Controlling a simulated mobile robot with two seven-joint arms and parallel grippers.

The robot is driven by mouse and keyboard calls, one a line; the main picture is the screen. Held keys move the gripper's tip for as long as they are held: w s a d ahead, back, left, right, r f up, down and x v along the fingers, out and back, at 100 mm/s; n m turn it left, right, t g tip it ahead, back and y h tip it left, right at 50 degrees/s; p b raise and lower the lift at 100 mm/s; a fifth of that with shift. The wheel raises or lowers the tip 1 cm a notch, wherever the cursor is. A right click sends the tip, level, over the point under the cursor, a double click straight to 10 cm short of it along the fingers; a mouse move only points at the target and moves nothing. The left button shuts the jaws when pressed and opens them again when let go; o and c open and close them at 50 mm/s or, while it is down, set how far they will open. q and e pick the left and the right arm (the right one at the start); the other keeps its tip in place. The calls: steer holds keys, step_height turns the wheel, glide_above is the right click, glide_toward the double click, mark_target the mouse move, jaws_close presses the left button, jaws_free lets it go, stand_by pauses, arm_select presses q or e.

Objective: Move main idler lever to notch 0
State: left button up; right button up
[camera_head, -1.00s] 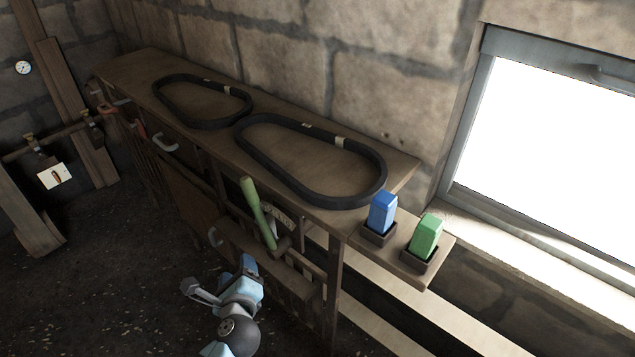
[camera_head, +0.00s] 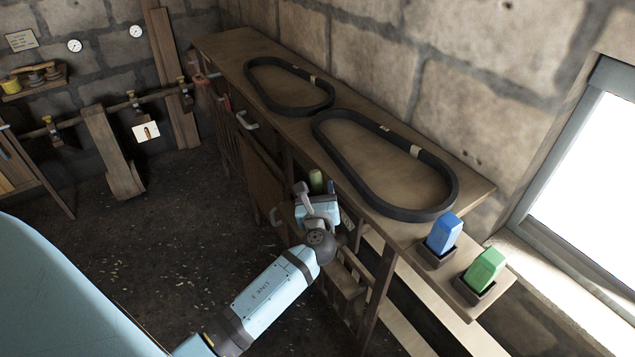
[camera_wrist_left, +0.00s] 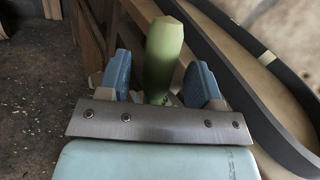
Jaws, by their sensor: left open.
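The lever with the green handle is mostly hidden behind my left gripper in the head view; only the top of the green handle (camera_head: 316,181) shows. In the left wrist view the green handle (camera_wrist_left: 162,55) stands upright between the two blue fingers. My left gripper (camera_head: 315,198) is at the front side of the bench; in the left wrist view its fingers (camera_wrist_left: 160,78) are open, one on each side of the handle, with a gap to each. The notches are hidden behind the gripper. My right gripper is not in view.
Two black belts (camera_head: 290,107) (camera_head: 353,188) lie on the wooden bench (camera_head: 465,187). A blue block (camera_head: 444,233) and a green block (camera_head: 485,269) stand in holders at the bench's right end. Dark floor (camera_head: 180,240) in front of the bench is open.

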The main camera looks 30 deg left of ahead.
arm_select(q)
steer(key=shift+x, duration=1.05)
jaws_close()
